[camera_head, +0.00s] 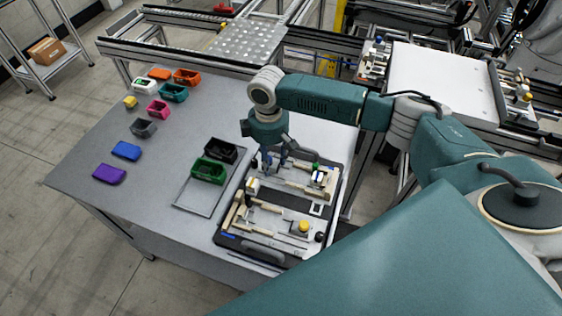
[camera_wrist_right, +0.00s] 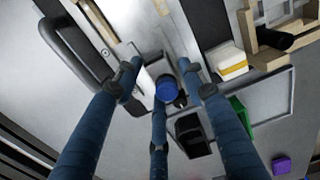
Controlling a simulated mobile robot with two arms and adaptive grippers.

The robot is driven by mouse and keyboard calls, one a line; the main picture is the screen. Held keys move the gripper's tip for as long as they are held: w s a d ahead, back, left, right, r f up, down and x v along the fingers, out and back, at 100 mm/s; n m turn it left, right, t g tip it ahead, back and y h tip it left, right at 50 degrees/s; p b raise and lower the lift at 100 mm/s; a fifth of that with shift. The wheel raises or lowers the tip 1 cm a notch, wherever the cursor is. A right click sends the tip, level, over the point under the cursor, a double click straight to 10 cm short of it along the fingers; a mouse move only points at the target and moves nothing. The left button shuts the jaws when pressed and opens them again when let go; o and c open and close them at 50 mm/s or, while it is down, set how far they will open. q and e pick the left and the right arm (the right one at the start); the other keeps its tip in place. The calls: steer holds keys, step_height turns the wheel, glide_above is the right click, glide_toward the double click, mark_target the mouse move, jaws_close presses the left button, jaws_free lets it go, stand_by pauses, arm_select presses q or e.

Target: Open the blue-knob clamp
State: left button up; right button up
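The blue knob (camera_wrist_right: 167,89) of the clamp shows in the right wrist view, between my three dark blue fingers. My right gripper (camera_head: 274,166) points down over the far side of the pallet fixture (camera_head: 231,240) in the head view. Its fingers (camera_wrist_right: 162,92) are spread apart around the knob. A gap shows beside the knob, and I cannot tell whether any finger touches it. The clamp's lower parts are largely hidden by the fingers. My left gripper is in neither view.
The pallet carries other clamps, with a yellow knob (camera_head: 303,227) and a green knob (camera_head: 315,166). A green bin (camera_head: 208,171) and black bin (camera_head: 221,150) stand left of it. More coloured bins line the table (camera_head: 157,200). The table's front left is clear.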

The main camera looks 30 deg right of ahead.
steer(key=shift+a+r+p, duration=0.2)
steer(key=shift+r+p, duration=1.2)
steer(key=shift+r, duration=0.15)
steer(key=shift+s+a+r+p, duration=0.1)
steer(key=shift+s+r+p, duration=0.15)
steer(key=shift+r+p, duration=1.05)
steer(key=shift+r, duration=0.05)
steer(key=shift+w+r, duration=0.15)
steer(key=shift+r, duration=0.9)
steer(key=shift+d, duration=0.2)
